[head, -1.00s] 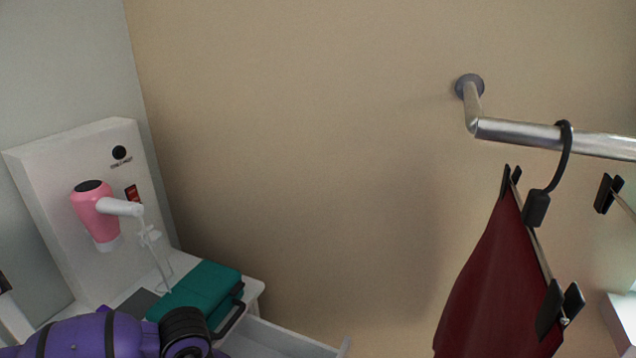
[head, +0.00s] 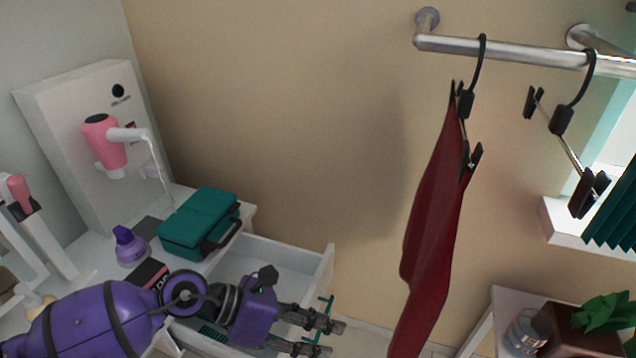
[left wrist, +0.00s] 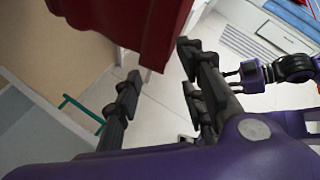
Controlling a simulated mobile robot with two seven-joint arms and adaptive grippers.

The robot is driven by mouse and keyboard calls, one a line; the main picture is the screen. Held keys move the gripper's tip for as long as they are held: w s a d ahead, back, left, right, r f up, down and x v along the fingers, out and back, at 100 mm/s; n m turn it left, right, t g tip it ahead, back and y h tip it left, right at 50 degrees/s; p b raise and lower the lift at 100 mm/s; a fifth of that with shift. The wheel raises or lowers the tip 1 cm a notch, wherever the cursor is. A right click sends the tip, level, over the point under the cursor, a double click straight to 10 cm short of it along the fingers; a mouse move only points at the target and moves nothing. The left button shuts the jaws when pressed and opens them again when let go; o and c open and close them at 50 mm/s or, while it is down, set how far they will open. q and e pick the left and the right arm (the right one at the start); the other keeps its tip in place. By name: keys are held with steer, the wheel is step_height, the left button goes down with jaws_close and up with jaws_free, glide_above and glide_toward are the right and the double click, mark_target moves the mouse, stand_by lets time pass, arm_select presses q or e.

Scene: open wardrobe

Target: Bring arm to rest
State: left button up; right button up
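My left gripper (head: 331,338) is at the bottom of the head view, in front of the open drawer. Its two dark fingers are apart with nothing between them. It also shows open in the left wrist view (left wrist: 160,62), with dark red cloth just beyond the fingers. In the head view the dark red garment (head: 432,230) hangs from a clip hanger, to the right of this gripper. A second purple arm, my right one, shows in the left wrist view; its small gripper (left wrist: 230,80) has two prongs apart. The right gripper is not in the head view.
A metal rail (head: 510,50) carries another clip hanger (head: 570,125). A plant (head: 600,312) stands at lower right.

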arm_select(q)
steer(key=w+d+r+n+t+h, duration=0.1)
steer(key=d+r+n+t+h, duration=0.2)
steer(key=r+n, duration=0.25)
steer(key=w+a+r+n+t+p, duration=0.1)
steer(key=w+a+n+t, duration=0.2)
steer(key=n, duration=0.5)
steer(key=w+a+n+t, duration=0.1)
steer(key=w+n+t, duration=0.1)
steer(key=n+t, duration=0.4)
steer(key=s+a+f+n+t+y+p, duration=0.1)
steer(key=s+a+f+n+y+p, duration=0.15)
steer(key=a+f+n+y, duration=1.25)
steer(key=s+a+f+n+g, duration=0.1)
steer(key=s+f+n, duration=0.3)
steer(key=s, duration=0.4)
steer(key=s+a+f+n+g, duration=0.1)
steer(key=s+f+n, duration=0.3)
steer(key=s, duration=0.4)
steer(key=s+a+f+n+g, duration=0.1)
steer(key=s+f+n+g, duration=0.2)
steer(key=s, duration=0.5)
steer(key=shift+s+a+f+n+p, duration=0.35)
steer(key=shift+f+n, duration=0.25)
steer(key=shift+n, duration=0.45)
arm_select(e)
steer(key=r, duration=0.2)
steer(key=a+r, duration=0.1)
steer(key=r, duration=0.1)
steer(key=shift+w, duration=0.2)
